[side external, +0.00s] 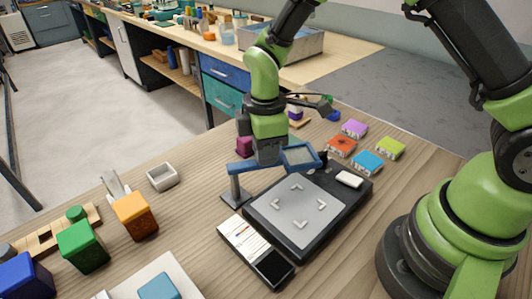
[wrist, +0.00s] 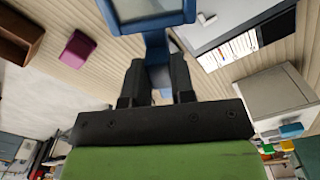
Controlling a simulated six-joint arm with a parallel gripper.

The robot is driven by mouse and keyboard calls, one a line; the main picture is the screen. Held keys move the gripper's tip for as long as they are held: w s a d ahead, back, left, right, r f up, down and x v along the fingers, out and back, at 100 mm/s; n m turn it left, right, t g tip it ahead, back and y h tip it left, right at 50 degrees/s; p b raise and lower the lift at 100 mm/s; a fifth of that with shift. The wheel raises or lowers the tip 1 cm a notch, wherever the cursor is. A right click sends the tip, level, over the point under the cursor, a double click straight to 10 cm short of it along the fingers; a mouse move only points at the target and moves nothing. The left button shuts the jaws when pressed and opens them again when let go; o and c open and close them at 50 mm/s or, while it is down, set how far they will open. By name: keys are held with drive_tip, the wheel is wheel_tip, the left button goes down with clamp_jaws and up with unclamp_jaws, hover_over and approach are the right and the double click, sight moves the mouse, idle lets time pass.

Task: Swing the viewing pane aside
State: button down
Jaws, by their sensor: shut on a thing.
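The viewing pane (side external: 300,155) is a clear sheet in a blue frame, carried on a blue arm (side external: 240,167) from a grey post (side external: 236,188). It stands level above the back edge of a black device with a light grey plate (side external: 291,222). My gripper (side external: 268,162) points down and is shut on the blue arm beside the frame. In the wrist view the blue pane frame (wrist: 150,27) is just ahead of my gripper (wrist: 157,82), with a blue part between the fingers. The exact contact is partly hidden by the fingers.
A white card with a black end (side external: 254,251) lies left of the device. Orange (side external: 135,214) and green (side external: 82,245) blocks and a small white tray (side external: 162,177) stand further left. Several coloured boxes (side external: 367,162) lie behind right. Bare table shows left of the post.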

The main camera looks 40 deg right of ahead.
drive_tip(key=shift+w+d+n, duration=0.2)
drive_tip(key=shift+w+n, duration=0.5)
drive_tip(key=shift+n, duration=0.65)
drive_tip(key=shift+w+d+n, duration=0.15)
drive_tip(key=shift+w+n, duration=0.55)
drive_tip(key=shift+n, duration=0.65)
drive_tip(key=c, duration=1)
unclamp_jaws()
drive_tip(key=shift+o, duration=0.2)
wheel_tip(320, 180, up, 10)
